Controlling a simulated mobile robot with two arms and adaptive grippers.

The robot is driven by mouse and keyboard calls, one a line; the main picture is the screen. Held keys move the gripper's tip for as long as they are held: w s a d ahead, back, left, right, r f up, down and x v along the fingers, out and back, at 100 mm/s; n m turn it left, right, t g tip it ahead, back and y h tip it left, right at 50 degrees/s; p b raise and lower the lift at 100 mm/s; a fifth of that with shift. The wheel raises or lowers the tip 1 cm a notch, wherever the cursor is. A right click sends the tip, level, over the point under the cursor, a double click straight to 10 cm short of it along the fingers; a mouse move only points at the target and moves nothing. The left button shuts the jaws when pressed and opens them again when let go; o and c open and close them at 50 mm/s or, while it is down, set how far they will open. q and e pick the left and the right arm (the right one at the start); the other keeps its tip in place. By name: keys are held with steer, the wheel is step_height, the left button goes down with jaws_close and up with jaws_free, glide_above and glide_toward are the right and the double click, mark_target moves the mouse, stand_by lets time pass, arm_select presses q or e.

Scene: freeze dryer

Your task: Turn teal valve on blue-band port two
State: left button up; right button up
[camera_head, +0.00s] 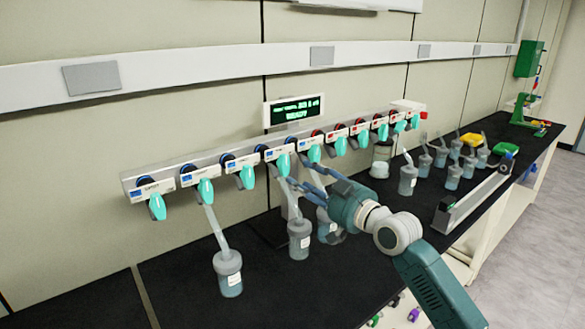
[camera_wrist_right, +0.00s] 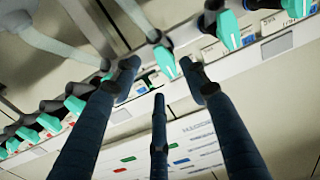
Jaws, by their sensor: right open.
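A manifold bar (camera_head: 215,157) on the wall carries a row of teal valves. The left ports have blue marks and the farther right ports have red marks. The second valve from the left (camera_head: 205,190) hangs down, with a flask joined below it. My right gripper (camera_head: 303,172) is open at the middle of the row, near the fourth valve from the left (camera_head: 284,165) and the fifth (camera_head: 314,153). In the right wrist view its three fingers (camera_wrist_right: 160,82) spread around one teal valve (camera_wrist_right: 165,62); contact is unclear. I cannot read which port is number two. My left gripper is not in view.
Flasks (camera_head: 228,274) and (camera_head: 299,239) hang near the black bench top (camera_head: 190,285). A lit display (camera_head: 295,110) stands above the bar. More flasks, a grey rail (camera_head: 470,203) and a green device (camera_head: 528,60) are at the right. The front left bench is clear.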

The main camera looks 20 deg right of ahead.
mark_target(284, 170)
steer(key=p+x, duration=0.1)
steer(key=x, duration=0.5)
steer(key=shift+s+f, duration=0.1)
jaws_close()
steer(key=shift+m, duration=0.3)
steer(key=m, duration=0.1)
steer(key=m+p, duration=0.1)
steer(key=m, duration=0.1)
steer(key=m+p, duration=0.1)
steer(key=m, duration=0.1)
steer(key=shift+s+a, duration=0.1)
steer(key=shift+a, duration=0.2)
steer(key=m+p, duration=0.1)
steer(key=m, duration=0.1)
steer(key=m+p, duration=0.1)
steer(key=m, duration=0.1)
steer(key=m+p, duration=0.1)
steer(key=m, duration=0.1)
steer(key=shift+s+a, duration=0.15)
steer(key=shift+a, duration=0.15)
steer(key=shift+m, duration=0.3)
